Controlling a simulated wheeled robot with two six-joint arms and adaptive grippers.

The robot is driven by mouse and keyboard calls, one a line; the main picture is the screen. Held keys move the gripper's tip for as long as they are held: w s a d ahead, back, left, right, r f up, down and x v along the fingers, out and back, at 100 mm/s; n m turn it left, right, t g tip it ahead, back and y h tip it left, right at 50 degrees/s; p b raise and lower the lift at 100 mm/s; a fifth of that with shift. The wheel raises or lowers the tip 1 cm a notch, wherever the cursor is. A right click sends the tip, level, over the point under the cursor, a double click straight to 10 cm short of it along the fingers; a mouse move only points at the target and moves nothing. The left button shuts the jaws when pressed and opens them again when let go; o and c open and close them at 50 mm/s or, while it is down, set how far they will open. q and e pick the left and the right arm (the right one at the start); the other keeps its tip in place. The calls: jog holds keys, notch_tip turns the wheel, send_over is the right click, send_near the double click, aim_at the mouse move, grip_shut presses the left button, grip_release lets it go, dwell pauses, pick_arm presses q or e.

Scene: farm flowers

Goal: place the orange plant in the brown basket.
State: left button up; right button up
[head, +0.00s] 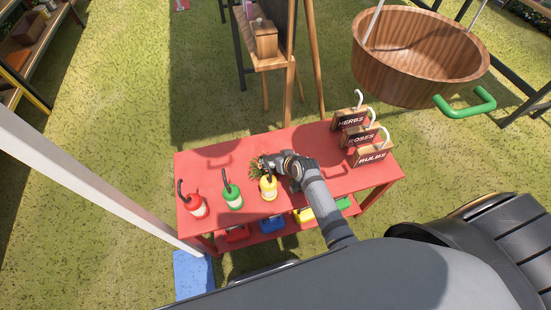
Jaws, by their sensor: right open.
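A small plant with green leaves (254,170) sits on the red table, just behind the yellow sprayer and partly hidden by it and by my gripper. Its orange part does not show clearly. My right gripper (269,162) is open, its fingers pointing left, right beside the plant; whether it touches the plant I cannot tell. The brown basket (400,82), a round wooden tub with a green handle, hangs at the upper right, well away from the gripper. My left gripper is out of view.
Red (195,207), green (232,198) and yellow (268,188) sprayers stand along the near left part of the red table (215,162). Wooden carriers marked herbs (350,119), roses (359,135) and bulbs (373,153) stand at its right. A wooden easel stand (288,85) rises behind.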

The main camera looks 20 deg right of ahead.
jog(key=shift+r, duration=0.25)
jog(key=p+v, duration=0.2)
jog(key=v, duration=0.9)
jog(key=shift+s+r, duration=0.25)
jog(key=shift+o, duration=0.5)
jog(key=shift+s, duration=0.1)
